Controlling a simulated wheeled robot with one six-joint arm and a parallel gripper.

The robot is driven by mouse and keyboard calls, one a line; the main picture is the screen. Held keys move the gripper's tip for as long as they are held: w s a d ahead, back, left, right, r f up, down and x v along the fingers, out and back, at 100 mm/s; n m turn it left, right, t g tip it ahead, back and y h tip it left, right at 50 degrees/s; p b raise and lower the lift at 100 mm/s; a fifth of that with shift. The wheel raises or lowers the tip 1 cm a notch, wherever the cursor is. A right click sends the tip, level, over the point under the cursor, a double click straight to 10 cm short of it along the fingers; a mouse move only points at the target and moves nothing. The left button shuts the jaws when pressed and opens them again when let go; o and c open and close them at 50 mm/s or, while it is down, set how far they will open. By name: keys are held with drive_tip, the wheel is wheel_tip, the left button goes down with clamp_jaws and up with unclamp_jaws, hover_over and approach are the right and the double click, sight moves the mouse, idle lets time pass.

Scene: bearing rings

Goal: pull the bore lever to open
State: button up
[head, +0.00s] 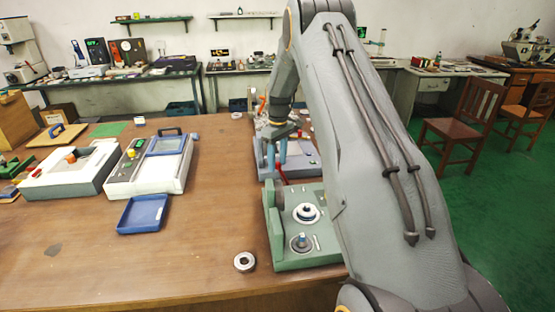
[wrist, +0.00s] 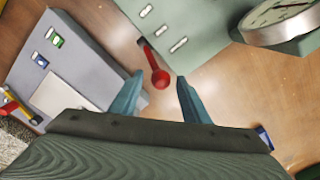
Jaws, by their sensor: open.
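In the head view the red lever (head: 281,174) shows small beside the green fixture (head: 300,262). My gripper (wrist: 160,77) is open, and its two teal fingers stand on either side of the red knob in the wrist view. I see a gap between the knob and each finger; I cannot tell the height difference. In the head view my gripper (head: 276,153) hangs above the fixture's far edge, pointing down.
A grey device (wrist: 60,70) lies beside the fixture, and a dial gauge (wrist: 280,18) stands on the fixture's other side. A metal ring (head: 244,262) and a blue tray (head: 143,214) lie on the brown table (head: 190,255). The table's middle is mostly clear.

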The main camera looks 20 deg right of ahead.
drive_tip(key=shift+c, duration=0.4)
clamp_jaws()
